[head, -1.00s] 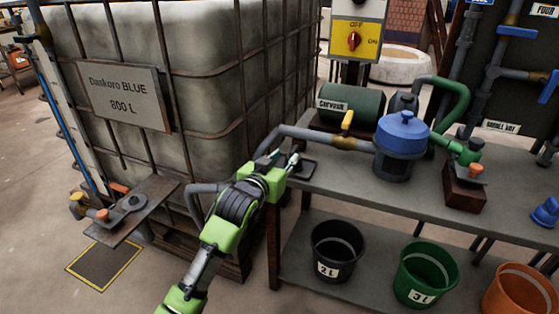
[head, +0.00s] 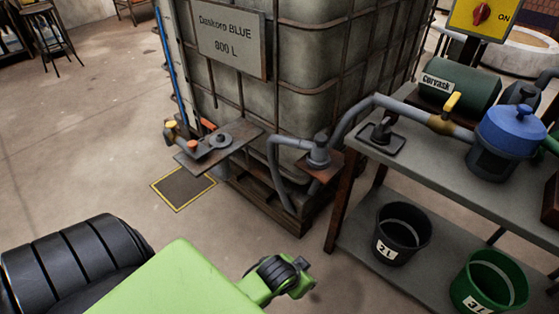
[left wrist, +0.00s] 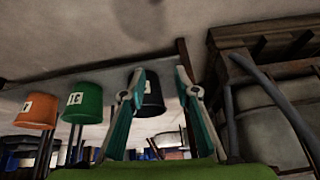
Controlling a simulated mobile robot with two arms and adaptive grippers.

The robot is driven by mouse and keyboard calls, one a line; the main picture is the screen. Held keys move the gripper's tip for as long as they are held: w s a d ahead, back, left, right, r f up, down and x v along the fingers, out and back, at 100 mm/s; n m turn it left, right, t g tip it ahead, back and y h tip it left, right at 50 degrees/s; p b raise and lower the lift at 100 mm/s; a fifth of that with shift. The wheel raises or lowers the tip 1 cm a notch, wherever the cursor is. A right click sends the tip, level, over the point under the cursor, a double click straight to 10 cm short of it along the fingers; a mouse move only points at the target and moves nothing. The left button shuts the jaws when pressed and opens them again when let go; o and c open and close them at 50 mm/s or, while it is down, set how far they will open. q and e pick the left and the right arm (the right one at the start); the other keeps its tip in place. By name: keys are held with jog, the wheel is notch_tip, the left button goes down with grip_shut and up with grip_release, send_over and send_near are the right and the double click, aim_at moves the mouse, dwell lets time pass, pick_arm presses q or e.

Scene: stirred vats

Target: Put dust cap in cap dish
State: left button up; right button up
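A small dark square dish (head: 386,149), which looks like the cap dish, lies on the near left corner of the bench. A small dark piece that looks like the dust cap (head: 381,131) sits in it; its detail is too small to be sure. My left arm crosses the bottom of the head view, and its fingers do not show clearly there. My right gripper is in neither view.
A pipe coupling (head: 318,150) stands beside the bench, by the caged Daskoro BLUE tank (head: 330,60). A bracket plate (head: 245,134) juts out at left. A blue-lidded pot (head: 508,135) stands on the bench (head: 430,160). A black bucket (head: 402,235) and a green bucket (head: 490,285) are below.

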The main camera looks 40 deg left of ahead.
pick_arm(q)
jog(key=s+f+g, duration=0.1)
jog(key=s+f, duration=0.2)
jog(key=s, duration=0.3)
jog(key=s+f+g, duration=0.2)
jog(key=s+f, duration=0.1)
jog(key=s, duration=0.3)
jog(key=shift+s+d+f, duration=0.25)
jog(key=shift+s+d, duration=0.1)
jog(key=shift+d, duration=0.1)
